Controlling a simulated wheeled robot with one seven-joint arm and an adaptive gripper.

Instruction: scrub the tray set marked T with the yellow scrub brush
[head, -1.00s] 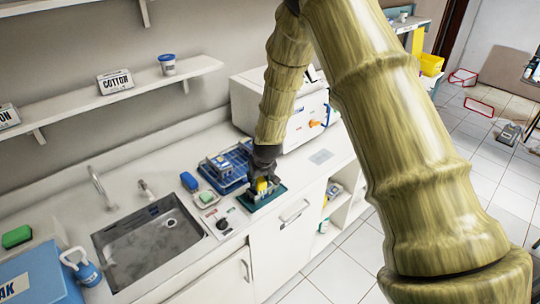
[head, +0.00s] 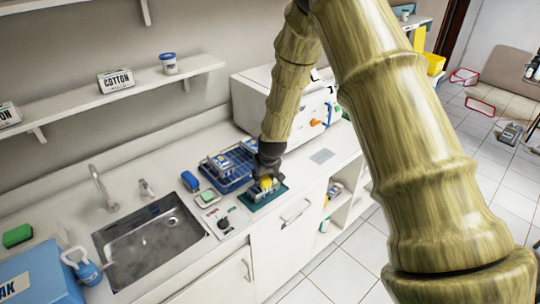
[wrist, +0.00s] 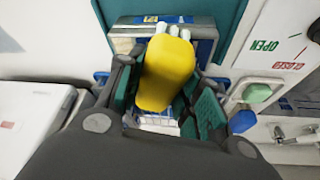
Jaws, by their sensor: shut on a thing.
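The yellow scrub brush (head: 265,183) is in my gripper (head: 267,172), which is shut on it. In the wrist view the yellow brush (wrist: 167,72) stands out between the two dark fingers. A tray set with blue ends and pale tools (wrist: 160,27) lies under the brush on a teal mat (head: 279,192). The brush and fingers cover much of this tray set, and I cannot see a T mark on it. I cannot tell whether the bristles touch it.
A blue wire rack (head: 236,178) holding another tray set stands just behind left. A white machine (head: 250,100) stands behind.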

